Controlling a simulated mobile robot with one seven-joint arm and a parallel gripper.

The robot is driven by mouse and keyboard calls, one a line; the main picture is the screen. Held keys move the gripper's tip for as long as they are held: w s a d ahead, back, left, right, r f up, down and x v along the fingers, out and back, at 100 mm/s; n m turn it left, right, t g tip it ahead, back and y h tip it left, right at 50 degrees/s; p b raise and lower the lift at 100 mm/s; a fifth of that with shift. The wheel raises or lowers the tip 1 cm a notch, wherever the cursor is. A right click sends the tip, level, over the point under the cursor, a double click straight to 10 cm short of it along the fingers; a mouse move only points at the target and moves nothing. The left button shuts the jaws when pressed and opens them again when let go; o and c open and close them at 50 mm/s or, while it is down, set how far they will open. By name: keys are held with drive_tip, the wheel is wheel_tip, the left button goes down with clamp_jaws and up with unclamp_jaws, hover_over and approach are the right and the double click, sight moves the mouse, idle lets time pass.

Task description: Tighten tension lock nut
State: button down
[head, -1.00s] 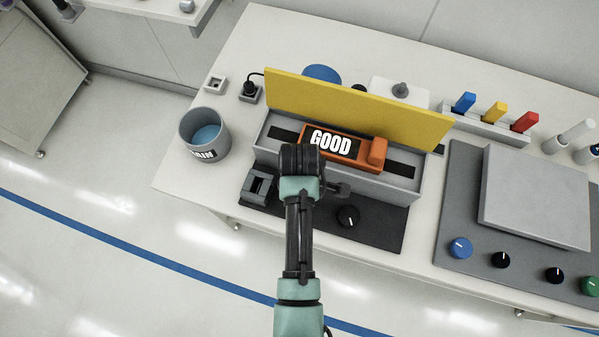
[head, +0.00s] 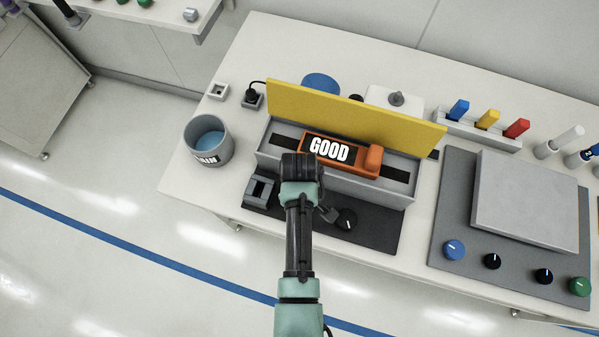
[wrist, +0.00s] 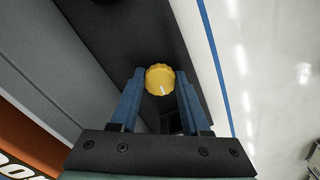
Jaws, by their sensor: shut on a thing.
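A yellow ribbed knob (wrist: 160,80) with a white pointer line, which looks like the tension lock nut, shows in the wrist view above a dark panel. My gripper (wrist: 161,75) has its two blue fingers closed on either side of the knob. In the head view my arm covers the knob and the fingertips, over the black front panel (head: 375,235) of the grey fixture (head: 395,192). An orange device (head: 373,158) with a "GOOD" display sits on that fixture.
A yellow upright panel (head: 360,118) stands behind the fixture. A black knob (head: 346,219) and a square grey holder (head: 260,191) flank my arm. A grey bin (head: 208,142) stands left. A grey control unit (head: 525,200) with several knobs is at right.

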drive_tip(key=m+p, duration=0.1)
drive_tip(key=m, duration=0.3)
drive_tip(key=shift+r+m+p, duration=0.1)
drive_tip(key=shift+m+p, duration=0.2)
drive_tip(key=shift+p, duration=0.05)
drive_tip(key=m+p, duration=0.1)
drive_tip(key=m, duration=0.2)
drive_tip(key=shift+m, duration=0.4)
drive_tip(key=m+p, duration=0.1)
drive_tip(key=m, duration=0.3)
drive_tip(key=shift+a, duration=0.1)
drive_tip(key=shift+m+p, duration=0.3)
drive_tip(key=shift+m, duration=1.8)
drive_tip(key=shift+c, duration=1.9)
unclamp_jaws()
wheel_tip(320, 180, up, 13)
drive_tip(key=shift+b, duration=0.45)
